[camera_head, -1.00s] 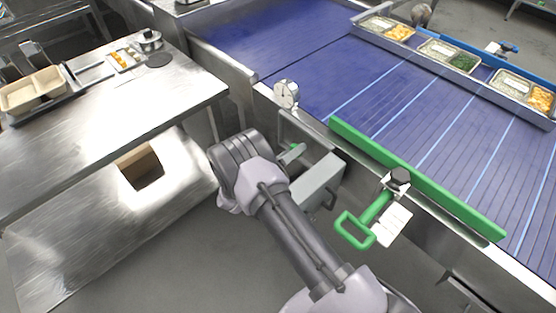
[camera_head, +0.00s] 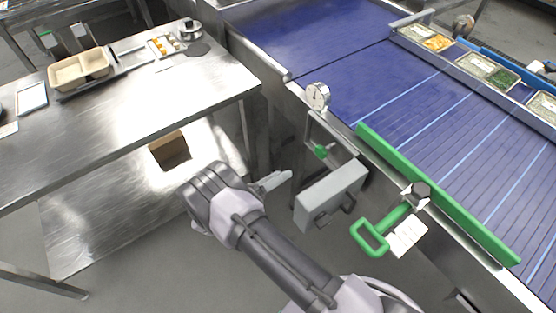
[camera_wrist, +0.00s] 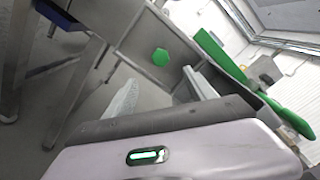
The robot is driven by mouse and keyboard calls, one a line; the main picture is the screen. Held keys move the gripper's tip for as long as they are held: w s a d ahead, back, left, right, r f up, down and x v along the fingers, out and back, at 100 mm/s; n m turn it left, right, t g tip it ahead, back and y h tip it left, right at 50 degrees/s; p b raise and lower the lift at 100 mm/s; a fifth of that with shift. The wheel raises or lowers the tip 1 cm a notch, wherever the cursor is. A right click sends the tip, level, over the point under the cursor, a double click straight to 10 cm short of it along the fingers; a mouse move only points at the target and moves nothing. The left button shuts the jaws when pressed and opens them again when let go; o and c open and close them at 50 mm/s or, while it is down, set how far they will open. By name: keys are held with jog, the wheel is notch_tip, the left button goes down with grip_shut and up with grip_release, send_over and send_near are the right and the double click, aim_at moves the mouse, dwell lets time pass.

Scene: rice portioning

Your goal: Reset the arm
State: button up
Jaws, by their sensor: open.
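My arm reaches up from the bottom of the head view, bent, with its dark and pale wrist in the gap between the steel table (camera_head: 120,125) and the conveyor (camera_head: 330,45). My gripper (camera_wrist: 160,82) is open and empty in the wrist view, its two pale fingers apart. In the head view only a pale finger part shows beside the wrist, pointing right toward the grey box on the conveyor's side; the rest of the gripper is hidden behind the wrist. No object is held.
A grey box (camera_head: 330,196), a round gauge (camera_head: 317,96) and a green handle (camera_head: 370,238) are on the conveyor's near side. A green rail (camera_head: 440,195) runs along its edge. A beige tray (camera_head: 80,70) stands on the table. Filled trays (camera_head: 487,72) line the far side.

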jog(key=s+d+r+m+g+y, duration=0.25)
jog(key=d+r+m+g, duration=0.35)
jog(key=r+m, duration=0.35)
jog(key=s+d+r+m+g+y, duration=0.2)
jog(key=s+d+r+m+g, duration=0.25)
jog(key=d+r+m, duration=0.4)
jog(key=s+a+r+m+t+y, duration=0.2)
jog(key=s+r+m+y, duration=0.4)
jog(key=m, duration=0.5)
jog(key=s+a+r+m+t+y, duration=0.2)
jog(key=s+r+m+y, duration=0.4)
jog(key=s+r+m, duration=0.3)
jog(key=shift+s+r+m+t, duration=0.25)
jog(key=shift+s+m+t, duration=0.55)
jog(key=shift+m, duration=0.3)
jog(key=shift+w, duration=0.1)
